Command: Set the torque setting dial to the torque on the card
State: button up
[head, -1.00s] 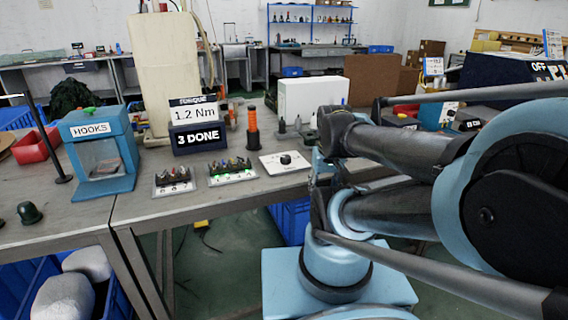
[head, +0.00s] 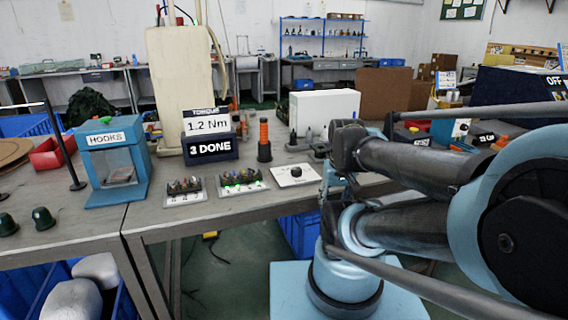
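The torque card (head: 207,126) stands on the bench and reads 1.2 Nm. Below it a black sign (head: 210,148) reads 3 DONE. The torque setting dial is a black knob (head: 296,171) on a white plate (head: 283,178), lying flat near the bench's front edge. Its markings are too small to read. My arm fills the right side of the head view, to the right of the dial. My gripper cannot be made out clearly, and its fingers do not show.
Two fixtures with small parts, one on the left (head: 184,199) and one with green lights (head: 242,188), sit left of the dial. An orange-and-black tool (head: 264,140) stands behind. A blue HOOKS box (head: 112,165) is further left. A white box (head: 324,110) stands behind the dial.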

aim_at(296, 172)
jog(key=z, duration=0.55)
jog(key=k, duration=1.7)
jog(key=u, duration=0.45)
jog(key=i, duration=1)
jog(key=u, duration=0.05)
